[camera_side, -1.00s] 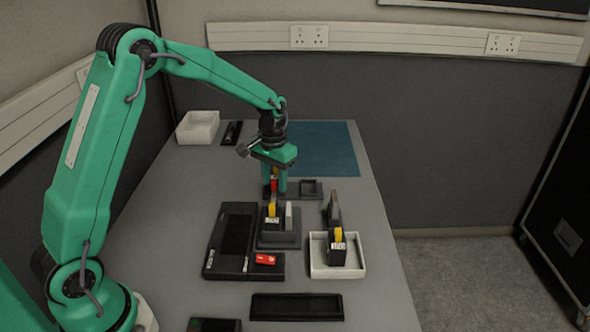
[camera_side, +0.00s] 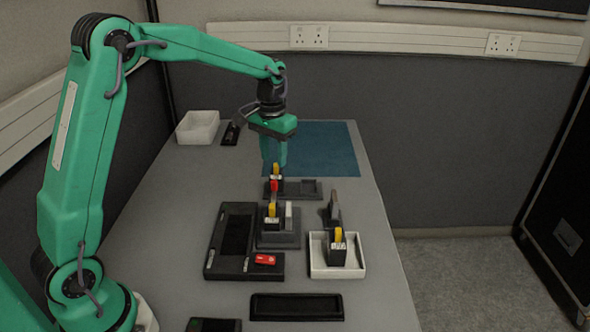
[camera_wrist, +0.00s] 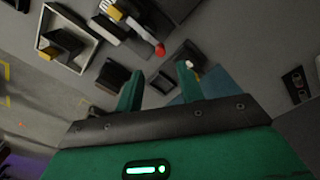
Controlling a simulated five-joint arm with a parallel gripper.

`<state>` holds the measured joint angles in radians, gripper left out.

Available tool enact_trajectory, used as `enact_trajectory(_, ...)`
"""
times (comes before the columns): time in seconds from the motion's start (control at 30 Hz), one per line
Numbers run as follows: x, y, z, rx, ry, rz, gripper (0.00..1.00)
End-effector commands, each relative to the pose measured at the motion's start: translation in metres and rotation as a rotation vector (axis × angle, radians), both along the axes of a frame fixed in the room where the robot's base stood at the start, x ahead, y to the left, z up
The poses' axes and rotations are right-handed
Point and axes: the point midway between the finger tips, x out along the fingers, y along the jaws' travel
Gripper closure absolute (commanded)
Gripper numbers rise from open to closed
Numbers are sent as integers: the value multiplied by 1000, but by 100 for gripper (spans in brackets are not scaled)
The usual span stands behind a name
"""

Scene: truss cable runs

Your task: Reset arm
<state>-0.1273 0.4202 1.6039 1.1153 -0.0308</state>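My gripper (camera_side: 275,162) is raised above the far part of the table in the side view, its fingers pointing down. In the wrist view my gripper (camera_wrist: 158,90) has its two green fingers apart with nothing between them. A gap between the fingertips and the yellow-topped piece is hard to judge in the side view.
Another yellow-topped black piece (camera_side: 271,214) stands on a dark stand (camera_side: 280,241). A similar one (camera_side: 337,240) is in a white tray (camera_side: 318,270). A black case (camera_side: 215,245) carries a red tag (camera_side: 265,259).

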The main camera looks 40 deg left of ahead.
Motion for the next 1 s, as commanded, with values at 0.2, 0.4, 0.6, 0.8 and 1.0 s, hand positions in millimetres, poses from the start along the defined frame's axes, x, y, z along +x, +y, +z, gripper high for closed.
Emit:
enact_trajectory(0.2,0,0,1,0,0,0,62)
enact_trajectory(0.4,-1,0,2,0,-2,-1,62)
enact_trajectory(0.6,-10,-4,14,2,-22,-7,62)
enact_trajectory(0.8,-32,-12,38,8,-71,-23,62)
enact_trajectory(1.0,-65,-23,64,15,-134,-43,62)
